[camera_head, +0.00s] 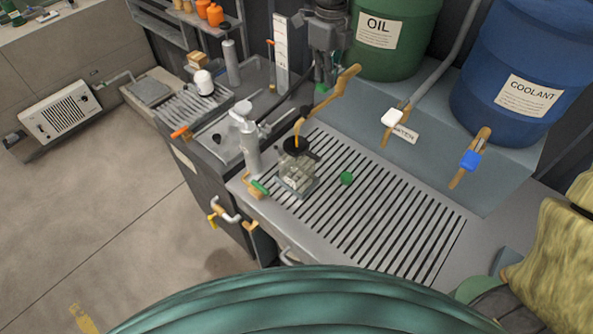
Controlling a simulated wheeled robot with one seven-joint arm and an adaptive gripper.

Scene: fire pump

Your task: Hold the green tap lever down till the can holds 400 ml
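The green OIL drum (392,40) stands at the back. A long brass tap spout (335,88) runs down and left from it to above the can. The clear square can (298,178) with a black top stands on the slatted grate. A thin amber stream (297,136) shows between the spout and the can. The can's level is too small to read. A small green piece, apparently the tap lever (321,88), shows beside the spout. My gripper (324,78) points down from the top, its fingertips at or just above this piece. Contact and finger opening are unclear.
A grey pump bottle (246,140) stands left of the can. White (392,118) and blue (471,159) tap levers sit to the right, the blue below the COOLANT drum (525,70).

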